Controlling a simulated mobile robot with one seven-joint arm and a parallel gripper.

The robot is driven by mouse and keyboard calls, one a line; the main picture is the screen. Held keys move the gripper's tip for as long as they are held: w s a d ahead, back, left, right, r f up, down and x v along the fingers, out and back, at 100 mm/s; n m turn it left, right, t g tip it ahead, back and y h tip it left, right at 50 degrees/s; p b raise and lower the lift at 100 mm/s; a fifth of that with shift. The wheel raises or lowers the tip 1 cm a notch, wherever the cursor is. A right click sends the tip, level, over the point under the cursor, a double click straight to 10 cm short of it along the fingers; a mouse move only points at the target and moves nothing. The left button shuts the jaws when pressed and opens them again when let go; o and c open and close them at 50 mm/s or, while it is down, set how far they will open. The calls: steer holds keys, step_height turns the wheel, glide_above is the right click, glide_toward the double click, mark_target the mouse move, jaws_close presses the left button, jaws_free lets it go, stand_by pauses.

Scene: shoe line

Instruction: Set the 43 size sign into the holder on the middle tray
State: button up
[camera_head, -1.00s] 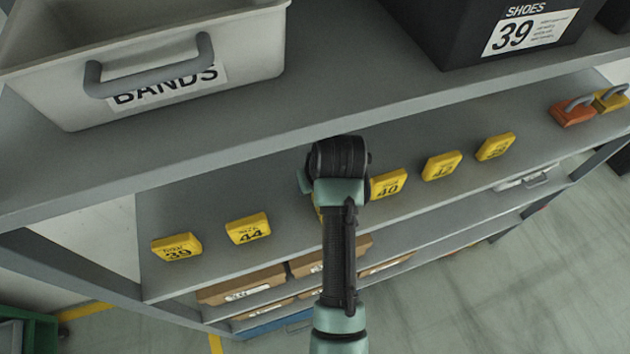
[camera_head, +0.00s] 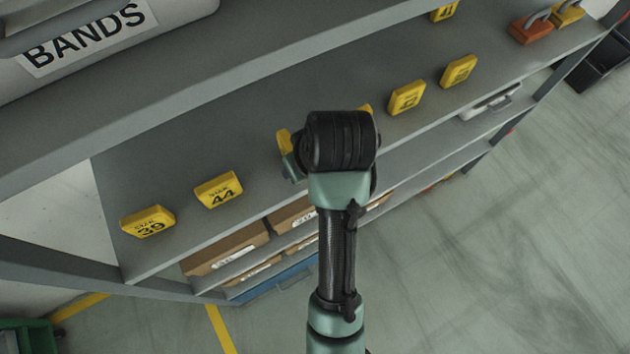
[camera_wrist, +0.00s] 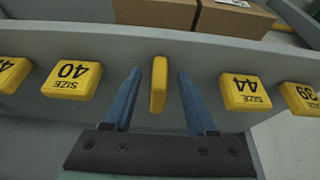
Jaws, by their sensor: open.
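My gripper (camera_wrist: 159,72) is open in the wrist view, with its two blue fingers on either side of a yellow sign (camera_wrist: 159,88) standing edge-on. Gaps show on both sides of this sign, and its number is not visible. A sliver of a yellow sign (camera_head: 283,141) shows left of my arm in the head view, where my fingers are hidden. The size 40 sign (camera_wrist: 72,79) is left of the fingers and the size 44 sign (camera_wrist: 245,92) is right of them. I see no readable 43, holder or middle tray.
The size 39 sign (camera_head: 148,221) sits beside the 44 sign (camera_head: 218,190) on the shelf (camera_head: 115,190). More yellow signs (camera_head: 407,98) stand to the right. A BANDS bin (camera_head: 180,14) is on the upper shelf. Cardboard boxes (camera_head: 232,248) lie below. Open floor (camera_head: 500,220) is at right.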

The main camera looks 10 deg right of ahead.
steer(key=shift+s+d+b, duration=0.1)
steer(key=shift+s+d, duration=0.15)
steer(key=shift+s, duration=0.4)
steer(key=shift+s+d+b, duration=0.1)
steer(key=shift+s+d, duration=0.2)
steer(key=shift+s, duration=0.35)
steer(key=shift+s+d+b, duration=0.1)
steer(key=shift+s+d, duration=0.15)
steer(key=shift+s, duration=0.4)
